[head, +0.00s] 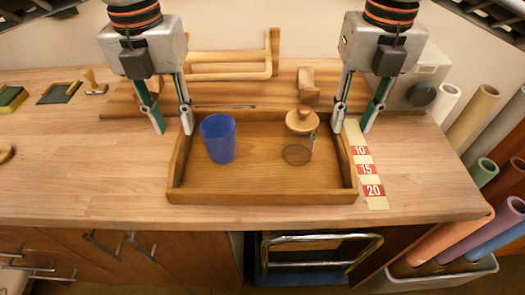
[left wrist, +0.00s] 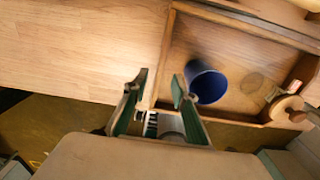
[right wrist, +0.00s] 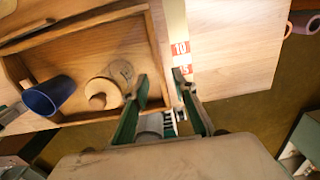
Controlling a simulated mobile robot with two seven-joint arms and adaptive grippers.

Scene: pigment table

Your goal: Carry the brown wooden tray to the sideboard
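The brown wooden tray (head: 262,197) lies on the wooden worktop. A blue cup (head: 218,140) stands in its left half, and a glass jar with a wooden lid (head: 301,122) stands in its right half. My left gripper (head: 173,133) is open at the tray's left wall, with one finger on each side of it; the wall also shows in the left wrist view (left wrist: 163,62). My right gripper (head: 351,132) is open at the right wall, which shows between its fingers in the right wrist view (right wrist: 156,62). No sideboard can be made out.
A strip with red number marks (head: 373,191) lies just right of the tray. A wooden rack (head: 230,68) stands behind it. Rolls of coloured paper (head: 470,232) stand beyond the right edge. The worktop (head: 90,160) left of the tray is mostly clear.

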